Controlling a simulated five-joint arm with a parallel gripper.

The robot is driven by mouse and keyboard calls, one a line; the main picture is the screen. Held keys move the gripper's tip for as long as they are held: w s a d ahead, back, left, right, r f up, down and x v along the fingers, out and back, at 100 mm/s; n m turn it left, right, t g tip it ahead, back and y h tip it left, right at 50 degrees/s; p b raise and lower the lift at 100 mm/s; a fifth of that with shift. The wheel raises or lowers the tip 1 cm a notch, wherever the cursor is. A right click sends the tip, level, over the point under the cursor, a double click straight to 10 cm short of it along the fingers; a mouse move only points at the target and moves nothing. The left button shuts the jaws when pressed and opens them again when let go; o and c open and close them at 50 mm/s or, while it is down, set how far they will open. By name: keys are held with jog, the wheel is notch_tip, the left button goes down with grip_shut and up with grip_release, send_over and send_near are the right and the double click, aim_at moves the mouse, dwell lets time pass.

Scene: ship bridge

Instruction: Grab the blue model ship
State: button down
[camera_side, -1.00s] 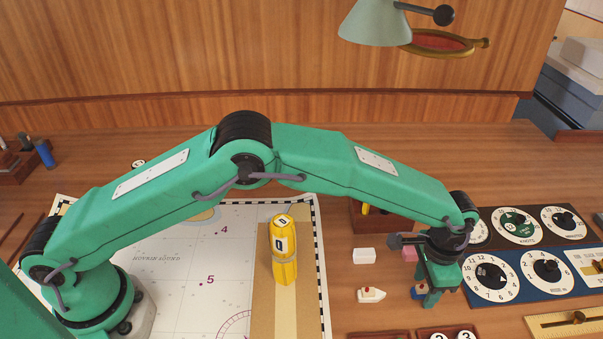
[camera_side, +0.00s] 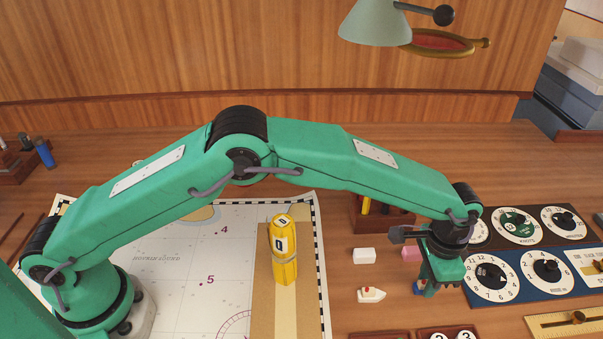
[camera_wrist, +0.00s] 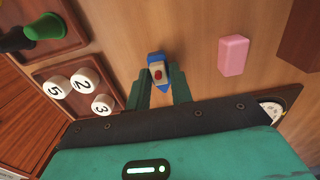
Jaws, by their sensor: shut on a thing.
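The blue model ship (camera_wrist: 157,69) has a blue hull, a pale deck and a red spot on top. In the wrist view it sits between the two green fingers of my gripper (camera_wrist: 158,88), which is shut on it. In the side view my gripper (camera_side: 430,290) points down at the desk right of the white and red model ship, and only a small blue part of the ship (camera_side: 418,286) shows beside the fingers. The ship appears at desk level; I cannot tell whether it touches the wood.
A tray of numbered white discs (camera_wrist: 80,85) is near. The dial panel (camera_side: 505,275) borders the right. A yellow cylinder (camera_side: 284,255) stands on the chart.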

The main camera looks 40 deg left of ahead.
notch_tip(320, 180, up, 3)
jog(key=shift+f, duration=0.2)
jog(key=s+d+r, duration=0.3)
jog(key=s+r, duration=0.4)
jog(key=s, duration=0.4)
jog(key=shift+d, duration=0.4)
